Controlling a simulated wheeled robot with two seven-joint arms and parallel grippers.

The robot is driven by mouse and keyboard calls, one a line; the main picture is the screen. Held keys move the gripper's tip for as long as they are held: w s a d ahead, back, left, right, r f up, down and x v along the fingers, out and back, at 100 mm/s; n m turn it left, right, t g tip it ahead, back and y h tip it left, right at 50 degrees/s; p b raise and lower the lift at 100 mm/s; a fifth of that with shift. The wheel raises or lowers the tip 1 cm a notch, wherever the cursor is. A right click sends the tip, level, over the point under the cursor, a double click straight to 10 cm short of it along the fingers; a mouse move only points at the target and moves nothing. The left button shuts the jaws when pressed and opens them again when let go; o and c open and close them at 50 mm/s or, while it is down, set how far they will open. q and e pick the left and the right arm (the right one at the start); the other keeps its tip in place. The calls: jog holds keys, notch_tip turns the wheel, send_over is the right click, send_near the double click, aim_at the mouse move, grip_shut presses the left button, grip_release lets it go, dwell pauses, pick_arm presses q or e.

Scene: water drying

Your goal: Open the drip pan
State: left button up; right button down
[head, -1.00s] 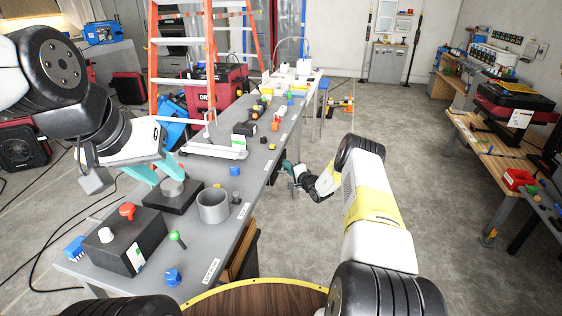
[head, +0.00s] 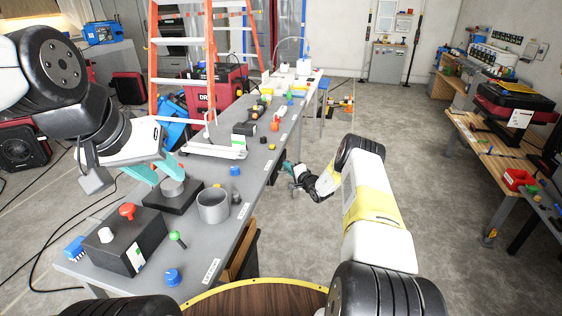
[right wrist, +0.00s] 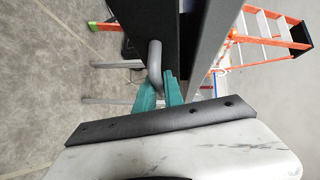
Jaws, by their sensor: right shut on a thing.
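In the right wrist view a grey curved handle (right wrist: 154,60) stands out from a dark panel (right wrist: 151,22), which seems to be the drip pan's front. My right gripper (right wrist: 160,88) has its teal fingers shut on the handle.
The long grey table (head: 222,238) carries a grey cup (head: 213,207), a black box with knobs (head: 122,242) and several small parts. An orange ladder (head: 209,60) stands behind it. A wooden bench (head: 484,150) is at the right. The floor between is clear.

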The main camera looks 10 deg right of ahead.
jog(key=s+d, duration=0.3)
jog(key=d, duration=0.5)
jog(key=s+d, duration=0.4)
jog(key=d, duration=0.5)
jog(key=shift+s, duration=0.1)
jog(key=c, duration=1.7)
grip_release()
jog(key=shift+v, duration=3.85)
jog(key=shift+a, duration=0.1)
